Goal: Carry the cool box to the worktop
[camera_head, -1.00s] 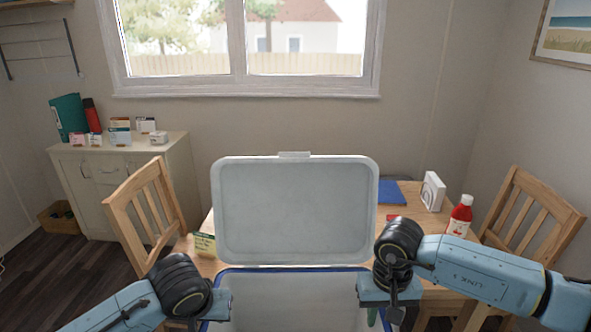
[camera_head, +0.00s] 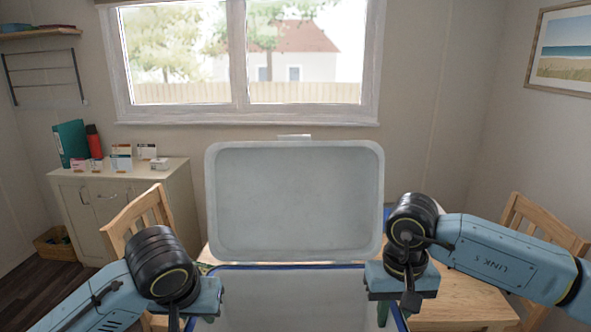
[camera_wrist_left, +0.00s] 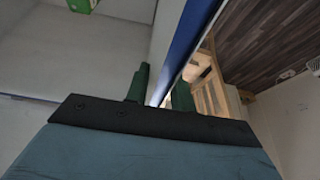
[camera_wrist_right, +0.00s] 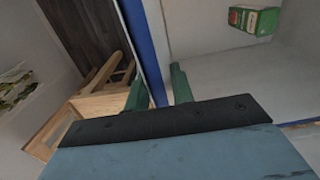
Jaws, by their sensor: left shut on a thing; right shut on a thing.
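The cool box (camera_head: 290,300) is in front of me at the bottom of the head view, a pale box with a blue rim. Its grey-white lid (camera_head: 296,200) stands open and upright at the far side. My left gripper (camera_wrist_left: 157,88) is shut on the box's left wall, one green finger inside and one outside. My right gripper (camera_wrist_right: 158,88) is shut on the right wall in the same way. A green and white carton (camera_wrist_right: 254,20) lies inside the box; part of it shows in the left wrist view (camera_wrist_left: 82,4). The lid hides much of the table.
A wooden table (camera_head: 455,295) stands beyond the box, with a chair (camera_head: 140,215) at left and another (camera_head: 545,225) at right. A cream cabinet (camera_head: 125,200) at the back left carries several small boxes, a green binder and a red bottle.

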